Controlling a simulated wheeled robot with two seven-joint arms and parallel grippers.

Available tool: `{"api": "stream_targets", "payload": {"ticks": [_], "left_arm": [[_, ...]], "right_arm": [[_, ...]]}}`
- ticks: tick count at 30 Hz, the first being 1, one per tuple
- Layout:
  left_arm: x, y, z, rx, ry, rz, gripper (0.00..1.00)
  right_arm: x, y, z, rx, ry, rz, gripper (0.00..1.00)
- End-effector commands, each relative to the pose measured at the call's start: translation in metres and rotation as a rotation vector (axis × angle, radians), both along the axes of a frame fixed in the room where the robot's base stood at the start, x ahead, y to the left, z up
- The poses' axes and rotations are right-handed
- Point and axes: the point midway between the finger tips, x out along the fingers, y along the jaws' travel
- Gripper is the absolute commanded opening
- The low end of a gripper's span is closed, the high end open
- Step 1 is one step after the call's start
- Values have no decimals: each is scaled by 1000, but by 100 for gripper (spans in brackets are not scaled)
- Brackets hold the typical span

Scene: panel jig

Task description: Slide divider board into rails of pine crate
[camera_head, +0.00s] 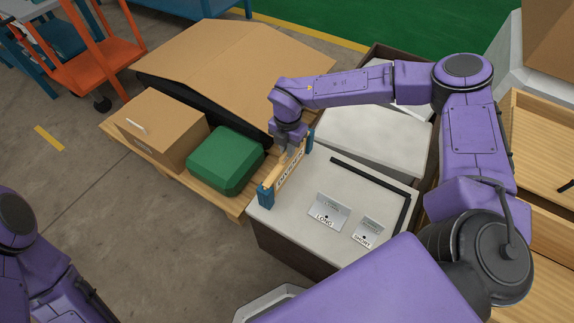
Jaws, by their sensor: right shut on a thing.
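A narrow wooden board (271,179) with a white lettered label stands on edge between two blue end posts, on the left edge of a pale-topped bench (300,235). My right gripper (291,150) comes down from above and is shut on the board near its far part. The gripper hides some of the board, and its lower edge is hard to make out. Light wooden box-like structures (541,140) stand at the right edge, cut off and partly behind my right arm; any rails in them cannot be made out. My left arm shows at lower left, its gripper out of view.
Plates marked LONG (328,212) and SHORT (367,231) lie on the bench beside a black angled strip (385,182). A pallet on the left holds a green case (225,160) and a cardboard box (160,128). An orange cart (90,65) stands at upper left. Floor at lower left is clear.

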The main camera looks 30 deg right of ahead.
Motion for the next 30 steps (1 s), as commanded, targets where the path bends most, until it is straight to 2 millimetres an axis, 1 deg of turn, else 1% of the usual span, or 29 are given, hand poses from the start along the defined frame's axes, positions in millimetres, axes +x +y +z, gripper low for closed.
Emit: {"api": "stream_targets", "payload": {"ticks": [26,30], "left_arm": [[0,0,11,0,0,0,38],[0,0,18,0,0,0,38]], "right_arm": [[0,0,14,1,-1,0,0],[0,0,21,0,-2,0,0]]}}
